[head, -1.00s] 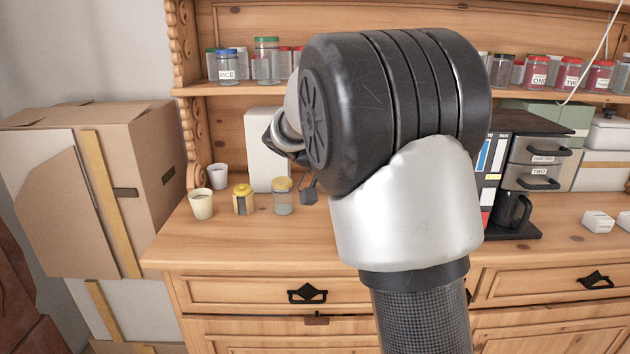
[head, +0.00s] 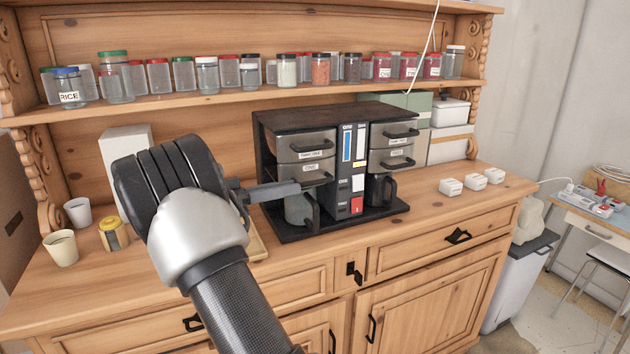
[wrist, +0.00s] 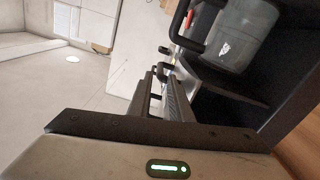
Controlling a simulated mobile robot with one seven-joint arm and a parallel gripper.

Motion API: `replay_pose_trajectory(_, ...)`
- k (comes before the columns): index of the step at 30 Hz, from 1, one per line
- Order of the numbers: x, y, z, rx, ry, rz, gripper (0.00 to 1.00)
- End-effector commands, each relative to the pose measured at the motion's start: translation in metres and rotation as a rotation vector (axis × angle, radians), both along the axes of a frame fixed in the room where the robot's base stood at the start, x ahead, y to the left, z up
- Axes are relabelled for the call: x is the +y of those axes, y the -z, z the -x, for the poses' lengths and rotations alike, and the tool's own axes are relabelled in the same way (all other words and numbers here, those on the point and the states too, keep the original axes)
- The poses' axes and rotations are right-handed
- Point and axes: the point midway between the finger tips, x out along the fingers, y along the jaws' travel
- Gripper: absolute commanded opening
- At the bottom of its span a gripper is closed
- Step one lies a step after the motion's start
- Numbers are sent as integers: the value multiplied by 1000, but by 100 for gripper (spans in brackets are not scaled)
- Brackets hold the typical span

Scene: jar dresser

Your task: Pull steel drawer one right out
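A dark cabinet (head: 330,113) on the dresser top holds steel drawers with black bar handles, two on the left and two on the right. The upper left drawer (head: 290,147), lower left drawer (head: 290,173), upper right drawer (head: 381,142) and lower right drawer (head: 380,163) all look shut. Their labels are too small to read surely. My gripper (head: 292,189) points right, just in front of the lower left drawer. In the wrist view its fingers (wrist: 163,85) lie close together; whether they touch a handle or hold anything is unclear.
A black-handled clear container (head: 297,210) stands under the left drawers, close below my gripper. Three white blocks (head: 473,181) sit at the right. Cups and a yellow-lidded jar (head: 113,234) stand at the left. Jars line the shelf (head: 240,100).

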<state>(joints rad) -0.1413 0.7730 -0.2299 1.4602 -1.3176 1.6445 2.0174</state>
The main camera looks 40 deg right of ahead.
Motion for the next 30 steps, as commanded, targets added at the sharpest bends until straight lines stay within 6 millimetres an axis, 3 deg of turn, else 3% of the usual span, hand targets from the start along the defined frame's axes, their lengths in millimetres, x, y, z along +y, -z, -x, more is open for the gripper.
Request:
replay_pose_trajectory(6, -45, -1, 12, 2, 3, -2, 18)
replay_pose_trajectory(12, -69, -1, 17, 2, 2, -1, 18)
replay_pose_trajectory(24, -77, 0, 18, 2, -1, -2, 18)
replay_pose_trajectory(28, -77, 0, 18, 2, -1, -2, 0)
replay_pose_trajectory(30, -77, 0, 18, 2, -1, -2, 0)
